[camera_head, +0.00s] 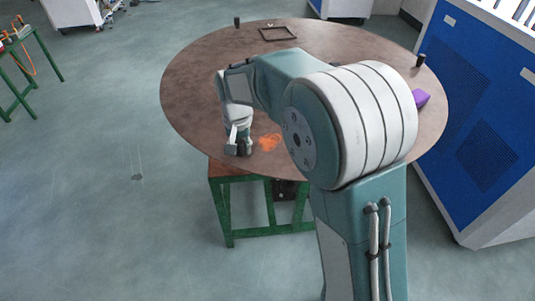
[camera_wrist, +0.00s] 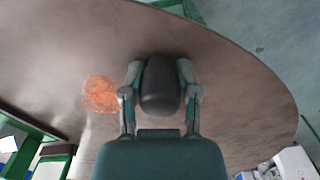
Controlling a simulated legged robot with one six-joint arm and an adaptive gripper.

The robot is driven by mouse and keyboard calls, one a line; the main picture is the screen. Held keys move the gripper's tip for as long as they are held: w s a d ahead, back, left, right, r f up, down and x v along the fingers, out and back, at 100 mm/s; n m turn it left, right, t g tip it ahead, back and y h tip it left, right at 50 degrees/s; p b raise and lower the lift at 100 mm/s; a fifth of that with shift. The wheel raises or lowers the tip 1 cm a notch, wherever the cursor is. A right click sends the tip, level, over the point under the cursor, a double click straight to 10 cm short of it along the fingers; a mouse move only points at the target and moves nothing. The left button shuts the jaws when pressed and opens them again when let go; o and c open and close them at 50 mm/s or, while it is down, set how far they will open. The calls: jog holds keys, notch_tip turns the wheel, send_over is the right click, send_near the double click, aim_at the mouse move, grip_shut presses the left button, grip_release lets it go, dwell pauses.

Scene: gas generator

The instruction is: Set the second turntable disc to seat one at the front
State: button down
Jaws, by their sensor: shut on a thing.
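The turntable disc (camera_head: 205,75) is a large round brown plate on a green stand. It also fills much of the wrist view (camera_wrist: 235,75). My gripper (camera_head: 238,148) is low over the disc's near-left edge. In the wrist view my gripper (camera_wrist: 160,68) has its two fingers closed on the sides of a dark rounded knob (camera_wrist: 160,88). Two similar dark knobs stand upright on the disc's rim, one at the far left (camera_head: 237,21) and one at the right (camera_head: 420,60). The held knob's base is hidden.
An orange patch (camera_head: 269,142) marks the disc beside my gripper. A blue cabinet (camera_head: 480,120) stands close on the right. The floor at left is mostly clear.

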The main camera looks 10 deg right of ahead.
aim_at(218, 145)
jog(key=shift+m, duration=0.9)
jog(key=w+a, duration=0.1)
jog(key=a, duration=0.1)
jog(key=w+a, duration=0.3)
jog(key=a, duration=0.1)
jog(key=shift+w, duration=0.15)
jog(key=shift+c, duration=1.8)
grip_release()
notch_tip(218, 145, up, 12)
